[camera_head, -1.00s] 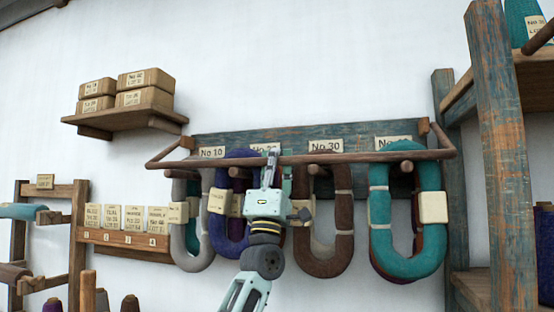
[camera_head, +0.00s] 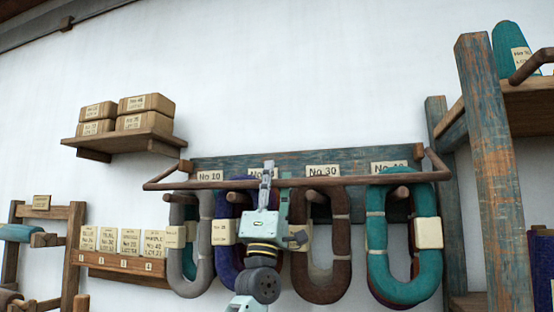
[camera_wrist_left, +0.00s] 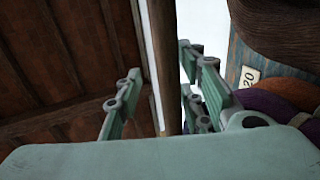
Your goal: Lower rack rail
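The rack rail (camera_head: 330,181) is a thin brown wooden bar on side arms. It runs across the front of the hanging yarn hanks, a little below the numbered labels. My left gripper (camera_head: 276,170) points up at the rail between the No 10 and No 30 labels, its fingertips reaching past the bar. In the left wrist view the rail (camera_wrist_left: 166,60) runs upright between the two fingers of the gripper (camera_wrist_left: 165,92), which stand apart with gaps beside the bar. Whether a finger touches the rail is hard to tell. My right gripper is out of view.
Grey, purple, brown and teal (camera_head: 428,270) hanks hang from pegs on the blue-grey backboard (camera_head: 215,163). A shelf with boxes (camera_head: 110,142) is at upper left, and a card holder (camera_head: 120,262) at lower left. A weathered post (camera_head: 492,180) stands at right.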

